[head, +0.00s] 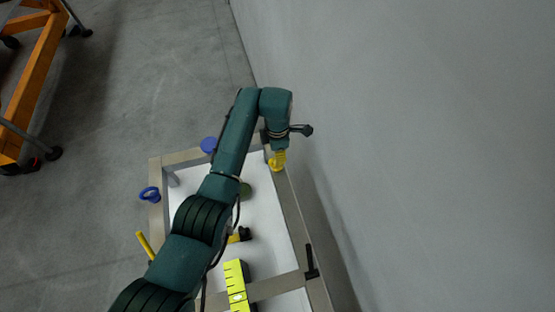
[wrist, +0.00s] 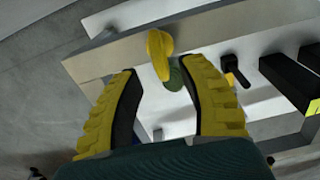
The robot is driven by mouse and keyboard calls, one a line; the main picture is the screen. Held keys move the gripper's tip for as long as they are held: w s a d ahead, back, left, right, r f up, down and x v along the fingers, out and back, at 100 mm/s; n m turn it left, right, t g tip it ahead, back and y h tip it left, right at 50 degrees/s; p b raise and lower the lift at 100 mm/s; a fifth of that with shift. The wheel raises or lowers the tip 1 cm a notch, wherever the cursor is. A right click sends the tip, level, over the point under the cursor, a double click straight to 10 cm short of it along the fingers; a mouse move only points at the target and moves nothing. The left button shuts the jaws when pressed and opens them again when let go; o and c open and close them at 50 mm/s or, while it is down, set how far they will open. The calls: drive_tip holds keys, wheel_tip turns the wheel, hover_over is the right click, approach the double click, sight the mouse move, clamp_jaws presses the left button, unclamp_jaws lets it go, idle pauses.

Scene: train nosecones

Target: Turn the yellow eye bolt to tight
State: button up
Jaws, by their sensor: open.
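The yellow eye bolt (wrist: 158,48) shows in the wrist view against the metal frame bar. Its ring is seen nearly edge-on, centred just beyond my fingertips. My gripper (wrist: 162,72) is open, with one yellow-and-black finger to each side of the bolt's line and a visible gap on both sides. Neither finger appears to touch it. In the head view my gripper (head: 279,158) points down at the frame's far right corner, near the wall. The eye bolt there is hard to tell apart from my yellow fingers.
The metal frame (head: 292,212) surrounds a white panel (head: 265,215). A blue ring (head: 149,194), a blue round knob (head: 208,145) and a yellow rod (head: 145,244) sit along its left and far sides. A yellow-green block (head: 236,283) is nearer. The grey wall (head: 420,150) stands close on the right.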

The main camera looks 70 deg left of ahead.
wheel_tip(320, 180, down, 6)
drive_tip(key=shift+r, duration=0.15)
clamp_jaws()
idle(0.3)
